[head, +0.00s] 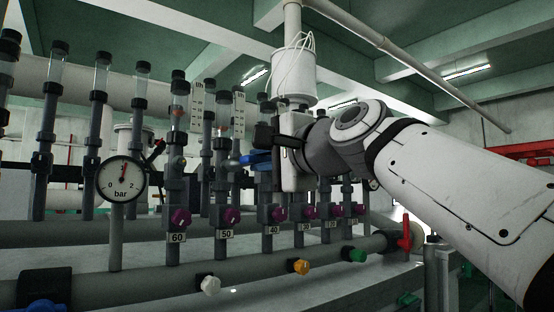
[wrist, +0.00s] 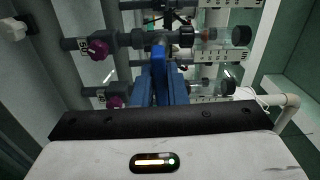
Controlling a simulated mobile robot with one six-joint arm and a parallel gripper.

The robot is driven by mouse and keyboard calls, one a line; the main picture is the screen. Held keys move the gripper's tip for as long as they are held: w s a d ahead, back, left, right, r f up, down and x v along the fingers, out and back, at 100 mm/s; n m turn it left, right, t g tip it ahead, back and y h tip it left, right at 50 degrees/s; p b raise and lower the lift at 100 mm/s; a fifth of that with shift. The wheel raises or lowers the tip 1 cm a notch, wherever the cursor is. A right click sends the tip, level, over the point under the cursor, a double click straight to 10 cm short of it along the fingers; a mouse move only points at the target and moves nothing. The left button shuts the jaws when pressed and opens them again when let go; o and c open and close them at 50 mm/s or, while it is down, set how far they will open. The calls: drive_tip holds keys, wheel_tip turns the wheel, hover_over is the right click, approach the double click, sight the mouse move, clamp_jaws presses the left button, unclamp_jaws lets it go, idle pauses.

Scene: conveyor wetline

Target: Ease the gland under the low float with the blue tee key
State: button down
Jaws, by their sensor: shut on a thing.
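My gripper (head: 268,143) is shut on the blue tee key (wrist: 158,75), which points away from the wrist toward the meter columns. The key also shows in the head view (head: 257,157), partly hidden by my gripper. In the wrist view the key's far end overlaps a dark column fitting (wrist: 158,39); I cannot tell whether they touch. Clear tubes with scales stand above purple knobs. A reddish float shows in one tube (head: 178,115) and another in a tube farther right (head: 238,130). Which float is lowest, and its gland, are not clear.
A pressure gauge (head: 122,180) stands at the left. Purple knobs (head: 181,217) with number tags line the columns. White (head: 210,285), orange (head: 300,266) and green (head: 357,255) knobs sit on the lower pipe. A red handle (head: 404,233) is at its right end.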

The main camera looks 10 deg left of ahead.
drive_tip(key=shift+p+x, duration=0.4)
drive_tip(key=shift+x, duration=0.5)
drive_tip(key=shift+f, duration=0.1)
idle(0.3)
drive_tip(key=shift+n+b, duration=0.7)
drive_tip(key=shift+n, duration=0.2)
drive_tip(key=shift+n+b, duration=0.4)
drive_tip(key=shift+n, duration=1)
drive_tip(key=shift+a+m+p, duration=0.1)
drive_tip(key=shift+m+p, duration=0.2)
drive_tip(key=shift+m, duration=0.5)
drive_tip(key=shift+b+v, duration=0.5)
drive_tip(key=shift+v, duration=0.85)
idle(0.5)
drive_tip(key=shift+s+d, duration=0.1)
drive_tip(key=shift+d, duration=0.15)
drive_tip(key=b+v, duration=0.4)
drive_tip(key=v, duration=1.1)
drive_tip(key=shift+b, duration=0.35)
